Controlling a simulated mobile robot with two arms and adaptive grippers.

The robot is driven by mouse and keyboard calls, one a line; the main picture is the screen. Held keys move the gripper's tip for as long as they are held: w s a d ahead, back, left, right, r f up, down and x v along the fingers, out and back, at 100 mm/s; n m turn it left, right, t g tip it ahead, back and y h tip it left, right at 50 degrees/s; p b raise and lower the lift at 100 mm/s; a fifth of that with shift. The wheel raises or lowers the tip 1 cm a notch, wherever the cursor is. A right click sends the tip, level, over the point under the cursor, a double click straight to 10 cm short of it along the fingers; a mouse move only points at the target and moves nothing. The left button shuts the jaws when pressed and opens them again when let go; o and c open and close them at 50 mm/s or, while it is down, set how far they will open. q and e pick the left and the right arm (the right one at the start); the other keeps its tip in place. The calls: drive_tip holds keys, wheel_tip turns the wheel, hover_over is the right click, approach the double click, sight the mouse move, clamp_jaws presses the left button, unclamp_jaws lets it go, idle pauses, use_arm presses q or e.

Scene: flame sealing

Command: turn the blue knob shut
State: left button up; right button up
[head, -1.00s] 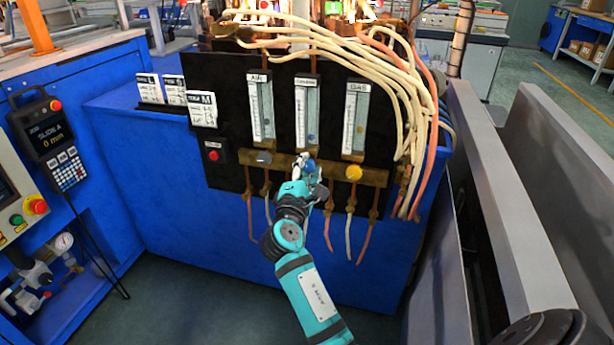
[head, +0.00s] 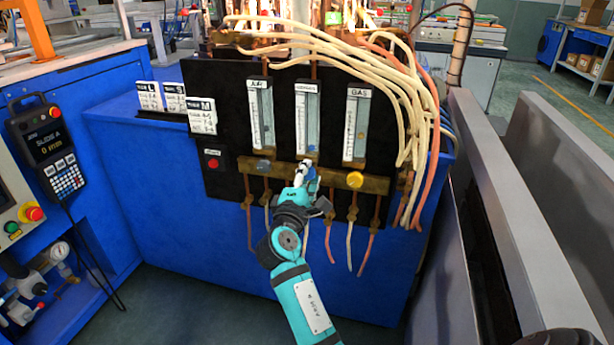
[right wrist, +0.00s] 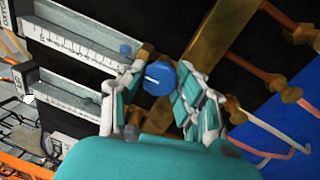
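The blue knob (head: 311,173) sits on the brass bar below the middle flow tube, partly hidden by my right gripper (head: 307,178) in the head view. In the right wrist view the blue knob (right wrist: 158,79) shows a white line on its face. My right gripper's fingers (right wrist: 160,85) stand on both sides of the knob and appear closed against it. The middle flow tube (head: 307,118) stands above the knob; a small blue float (right wrist: 125,50) shows near its lower end in the right wrist view. My left gripper is not in view.
A yellow knob (head: 355,180) is to the right on the brass bar (head: 336,178), and a greyish knob (head: 263,165) to the left. Pale hoses (head: 420,110) hang at the right. A red button (head: 213,163) is on the black panel.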

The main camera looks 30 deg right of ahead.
drive_tip(key=o, duration=0.5)
drive_tip(key=shift+f, duration=0.1)
